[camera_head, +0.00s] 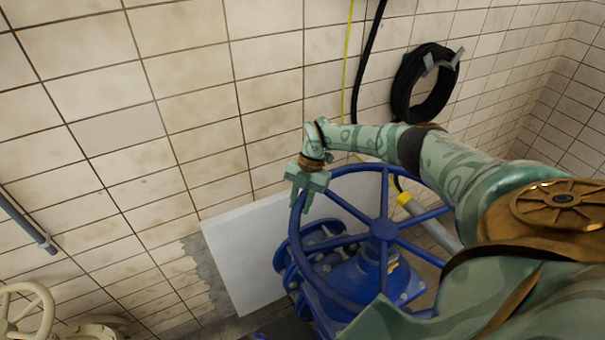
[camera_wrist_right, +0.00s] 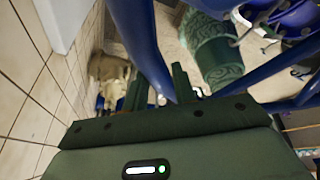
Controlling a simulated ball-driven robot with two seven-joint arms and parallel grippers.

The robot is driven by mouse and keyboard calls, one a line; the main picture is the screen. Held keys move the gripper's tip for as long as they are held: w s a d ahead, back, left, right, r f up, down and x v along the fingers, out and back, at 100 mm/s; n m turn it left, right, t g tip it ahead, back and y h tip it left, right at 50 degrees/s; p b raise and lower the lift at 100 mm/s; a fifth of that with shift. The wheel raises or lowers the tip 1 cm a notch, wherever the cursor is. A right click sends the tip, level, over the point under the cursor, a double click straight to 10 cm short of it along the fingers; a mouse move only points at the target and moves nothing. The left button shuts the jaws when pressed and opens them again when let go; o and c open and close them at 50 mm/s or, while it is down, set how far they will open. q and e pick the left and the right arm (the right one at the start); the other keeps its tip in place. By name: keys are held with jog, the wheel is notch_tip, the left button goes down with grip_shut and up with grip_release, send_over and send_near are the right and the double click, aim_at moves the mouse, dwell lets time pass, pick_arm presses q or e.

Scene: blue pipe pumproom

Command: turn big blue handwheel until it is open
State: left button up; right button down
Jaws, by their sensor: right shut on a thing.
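The big blue handwheel (camera_head: 384,228) stands at the middle right in the head view, with its spokes meeting at a hub above a blue valve body (camera_head: 350,280). My right gripper (camera_head: 302,203) is at the rim's upper left and is shut on the rim. In the right wrist view the gripper's two dark fingers (camera_wrist_right: 158,88) are beside the blue rim (camera_wrist_right: 140,35); the exact contact is partly hidden. My right arm covers part of the wheel's right side. My left gripper is not in view.
A tiled wall stands behind the wheel, with a white panel (camera_head: 240,255) leaning on it. A black hose coil (camera_head: 405,85) hangs on the wall. A cream handwheel (camera_head: 28,312) is at the lower left. A grey pipe (camera_head: 28,220) runs on the left wall.

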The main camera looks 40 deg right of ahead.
jog(key=shift+a, duration=0.1)
jog(key=c, duration=1.1)
grip_release()
jog(key=v, duration=1.6)
jog(key=shift+r+b, duration=0.15)
jog(key=shift+b, duration=0.2)
